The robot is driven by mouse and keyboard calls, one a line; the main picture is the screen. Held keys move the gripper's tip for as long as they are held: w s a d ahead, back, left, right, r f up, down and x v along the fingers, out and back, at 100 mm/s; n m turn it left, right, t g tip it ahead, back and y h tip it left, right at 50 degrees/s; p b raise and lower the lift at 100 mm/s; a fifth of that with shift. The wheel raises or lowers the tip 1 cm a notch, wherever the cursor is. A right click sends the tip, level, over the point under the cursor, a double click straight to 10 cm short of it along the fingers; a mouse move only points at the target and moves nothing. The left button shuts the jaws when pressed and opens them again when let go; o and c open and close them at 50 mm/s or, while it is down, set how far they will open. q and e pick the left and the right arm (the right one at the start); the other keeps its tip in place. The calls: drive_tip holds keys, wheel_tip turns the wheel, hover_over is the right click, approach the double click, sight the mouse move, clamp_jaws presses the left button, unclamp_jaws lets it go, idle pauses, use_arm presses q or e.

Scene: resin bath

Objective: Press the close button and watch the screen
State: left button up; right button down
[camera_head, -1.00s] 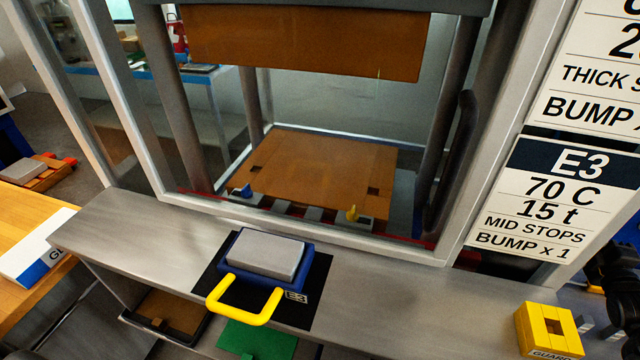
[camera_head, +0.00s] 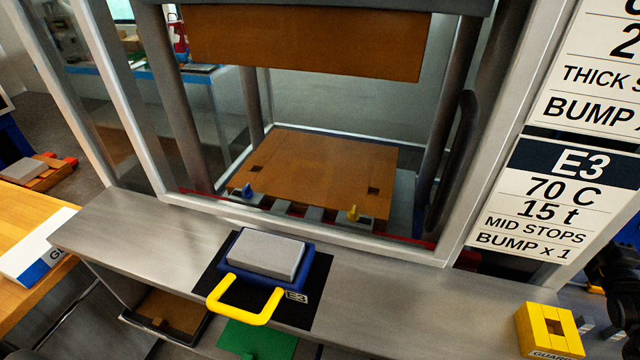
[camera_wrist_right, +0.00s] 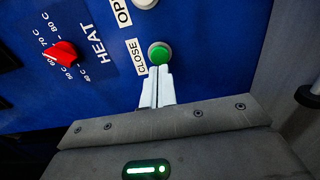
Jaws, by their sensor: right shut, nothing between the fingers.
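The green close button (camera_wrist_right: 159,53) sits on a blue panel in the right wrist view, with a white CLOSE label on its left. My right gripper (camera_wrist_right: 158,72) is shut and empty, its fingertips at the lower edge of the button; I cannot tell whether they touch it. The press shows in the head view: its brown upper block (camera_head: 300,42) hangs well above the brown lower plate (camera_head: 325,170). No lit screen shows; only dark panel parts (camera_wrist_right: 8,56) appear at the wrist view's left edge. My left gripper is out of view.
A red heat knob (camera_wrist_right: 62,53) and a white button (camera_wrist_right: 145,3) are near the close button. A grey block in a blue tray with a yellow handle (camera_head: 243,317) sits on the metal ledge (camera_head: 400,285). A yellow guard block (camera_head: 548,332) stands at right.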

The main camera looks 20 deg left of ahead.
drive_tip(key=shift+w, duration=0.15)
drive_tip(key=shift+w+b, duration=2)
drive_tip(key=shift+w, duration=0.2)
drive_tip(key=s+p, duration=0.3)
drive_tip(key=s, duration=0.1)
drive_tip(key=shift+s, duration=0.35)
idle(3.5)
